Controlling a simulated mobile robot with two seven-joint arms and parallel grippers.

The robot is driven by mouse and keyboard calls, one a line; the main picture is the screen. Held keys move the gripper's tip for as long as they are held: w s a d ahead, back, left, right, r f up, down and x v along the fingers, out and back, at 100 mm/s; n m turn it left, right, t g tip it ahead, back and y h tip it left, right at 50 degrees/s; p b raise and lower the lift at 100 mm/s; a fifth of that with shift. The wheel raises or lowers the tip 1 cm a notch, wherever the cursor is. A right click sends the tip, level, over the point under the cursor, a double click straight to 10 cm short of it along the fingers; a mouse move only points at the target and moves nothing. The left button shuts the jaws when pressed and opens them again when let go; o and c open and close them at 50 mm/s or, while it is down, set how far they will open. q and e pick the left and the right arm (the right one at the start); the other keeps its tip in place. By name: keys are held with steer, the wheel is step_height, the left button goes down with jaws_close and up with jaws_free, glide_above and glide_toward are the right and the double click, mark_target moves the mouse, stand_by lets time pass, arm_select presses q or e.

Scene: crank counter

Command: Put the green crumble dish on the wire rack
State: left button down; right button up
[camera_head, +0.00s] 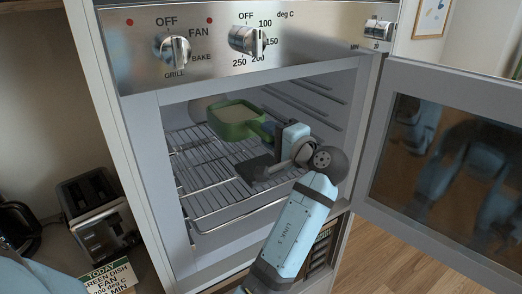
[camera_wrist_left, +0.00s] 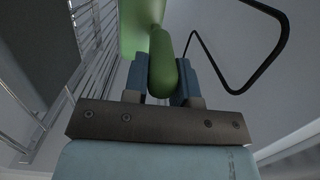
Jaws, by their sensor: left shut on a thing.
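The green dish (camera_head: 236,120), with a pale filling, is inside the oven over the back part of the wire rack (camera_head: 207,201). It looks roughly level; I cannot tell whether it rests on the wires or hangs just above them. My left gripper (camera_head: 270,131) reaches in through the opening and is shut on the dish's handle. In the left wrist view, the green handle (camera_wrist_left: 165,65) lies between the two fingers of the left gripper (camera_wrist_left: 164,78), and the rack (camera_wrist_left: 95,45) is at the left. My right gripper is not in view.
The oven door (camera_head: 445,170) stands open at the right. Control knobs (camera_head: 172,48) are above the opening. A toaster (camera_head: 98,210) and a card (camera_head: 110,278) reading green dish, fan, are at the lower left. The rack's front part is bare.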

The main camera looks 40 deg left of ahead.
arm_select(q)
steer(key=shift+f, duration=2.75)
steer(key=c, duration=0.9)
jaws_free()
steer(key=shift+f, duration=0.15)
